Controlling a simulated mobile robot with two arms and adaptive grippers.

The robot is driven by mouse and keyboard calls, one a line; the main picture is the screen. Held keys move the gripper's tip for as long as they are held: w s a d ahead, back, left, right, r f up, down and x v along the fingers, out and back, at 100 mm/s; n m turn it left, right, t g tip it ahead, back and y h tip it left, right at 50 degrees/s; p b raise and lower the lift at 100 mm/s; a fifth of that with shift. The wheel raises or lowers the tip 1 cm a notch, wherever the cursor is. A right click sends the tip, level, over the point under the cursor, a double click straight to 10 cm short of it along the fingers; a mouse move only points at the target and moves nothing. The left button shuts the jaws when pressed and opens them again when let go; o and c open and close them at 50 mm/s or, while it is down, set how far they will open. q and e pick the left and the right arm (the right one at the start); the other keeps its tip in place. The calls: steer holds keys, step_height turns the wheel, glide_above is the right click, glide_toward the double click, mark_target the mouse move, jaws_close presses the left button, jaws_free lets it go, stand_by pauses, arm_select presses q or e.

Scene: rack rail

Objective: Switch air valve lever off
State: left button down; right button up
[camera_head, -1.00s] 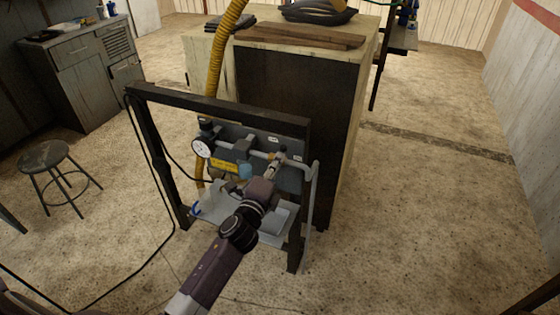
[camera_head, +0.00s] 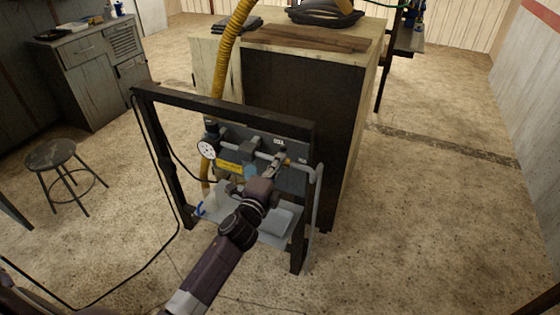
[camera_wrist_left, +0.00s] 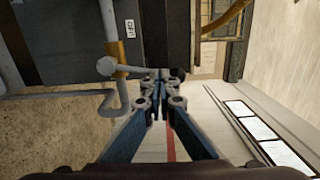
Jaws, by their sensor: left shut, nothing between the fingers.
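The air valve sits on the grey pipe, near a brass-coloured fitting (camera_wrist_left: 117,51) in the left wrist view. A lever-like bar (camera_wrist_left: 135,70) runs across the pipe there from a grey round end. It passes toward the fingertips, which partly hide it. My left gripper (camera_wrist_left: 160,76) is shut and empty, with its tips at or very close to the bar; contact is not clear. An OFF label (camera_wrist_left: 130,28) is on the panel beside the pipe. In the head view, my left gripper (camera_head: 278,161) is at the right part of the panel (camera_head: 295,178) and covers much of the valve.
A dark frame (camera_head: 230,105) surrounds the panel, with a pressure gauge (camera_head: 207,149) at left. A grey pipe (camera_head: 317,200) bends down on the right. A yellow hose (camera_head: 222,70) and a wooden cabinet (camera_head: 300,100) stand behind. A stool (camera_head: 52,155) is left; floor at right is clear.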

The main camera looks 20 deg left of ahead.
arm_select(q)
steer(key=shift+a+n, duration=0.3)
steer(key=shift+n, duration=0.1)
arm_select(e)
steer(key=shift+r, duration=0.2)
stand_by(1.6)
stand_by(0.7)
